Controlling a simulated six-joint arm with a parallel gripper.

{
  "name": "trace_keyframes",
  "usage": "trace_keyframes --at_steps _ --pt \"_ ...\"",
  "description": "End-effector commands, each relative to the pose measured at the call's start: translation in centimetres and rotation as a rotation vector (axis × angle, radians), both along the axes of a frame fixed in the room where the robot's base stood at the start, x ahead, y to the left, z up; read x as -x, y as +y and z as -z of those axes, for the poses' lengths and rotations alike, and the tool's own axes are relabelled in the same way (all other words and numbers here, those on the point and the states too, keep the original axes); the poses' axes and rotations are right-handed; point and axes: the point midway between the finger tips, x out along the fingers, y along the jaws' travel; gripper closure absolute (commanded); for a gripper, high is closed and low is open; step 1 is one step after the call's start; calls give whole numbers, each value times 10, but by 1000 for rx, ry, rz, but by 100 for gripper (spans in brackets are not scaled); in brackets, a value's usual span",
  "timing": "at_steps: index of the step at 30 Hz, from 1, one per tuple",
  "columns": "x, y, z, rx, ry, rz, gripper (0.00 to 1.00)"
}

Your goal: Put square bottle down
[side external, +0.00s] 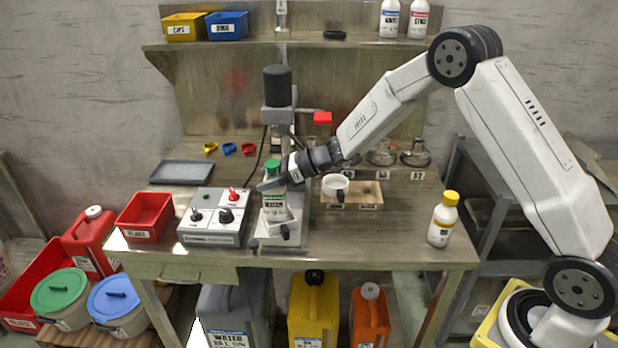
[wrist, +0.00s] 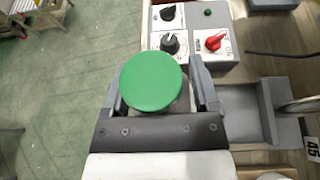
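The square bottle (side external: 274,208) has a green cap (wrist: 153,82) and a pale label. It is upright in front of the grey stand at the bench's front, beside the control box. My gripper (side external: 275,182) reaches in from the right and is shut around the bottle just below the cap. In the wrist view its fingers flank the bottle, and the cap hides most of the body. I cannot tell whether the bottle's bottom touches the stand's base or hangs just above it.
The control box (side external: 213,216) with knobs is close on the left, and a red bin (side external: 146,217) is beyond it. The grey stand (side external: 278,95) rises behind. A white cup (side external: 335,186) stands right of the gripper.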

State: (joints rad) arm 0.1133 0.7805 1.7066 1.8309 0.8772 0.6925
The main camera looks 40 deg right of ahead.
Motion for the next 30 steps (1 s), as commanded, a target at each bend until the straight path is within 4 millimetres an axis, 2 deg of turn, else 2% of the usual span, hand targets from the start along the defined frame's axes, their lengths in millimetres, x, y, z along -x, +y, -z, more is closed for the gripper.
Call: trace_keyframes --at_steps 1,17,23,30 --pt "2 0 4 3 9 0 17" --pt "3 -3 0 0 3 1 17" --pt "11 -14 -8 -1 -1 2 17" --pt "33 -38 -22 -2 -3 5 17"
